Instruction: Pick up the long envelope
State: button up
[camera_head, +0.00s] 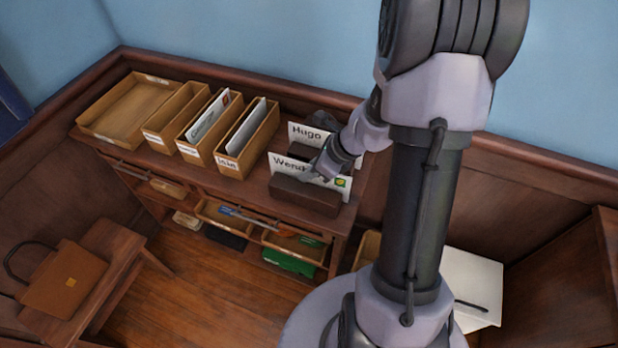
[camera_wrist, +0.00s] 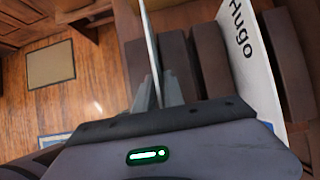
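A long white envelope (camera_head: 290,167) with a name starting "We" and a green-yellow stamp stands upright in the front of a dark slotted holder (camera_head: 305,196) on the desk. My gripper (camera_head: 324,166) is over its top edge and hides part of the name. In the wrist view the envelope (camera_wrist: 151,45) shows edge-on between the two fingers (camera_wrist: 159,90), which look closed against both its faces. A second white envelope marked "Hugo" (camera_head: 308,134) stands behind it, in another slot; in the wrist view it is at the right (camera_wrist: 250,60).
Several wooden letter boxes stand left of the holder, one named box (camera_head: 232,163) holding an envelope. An empty tray (camera_head: 130,108) is at the far left. Shelves with small items are below the desk top. A brown bag (camera_head: 65,280) sits on a stool at the lower left.

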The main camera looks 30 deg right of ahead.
grip_shut()
notch_tip(320, 180, up, 10)
jog(key=p, duration=0.5)
dwell(0.3)
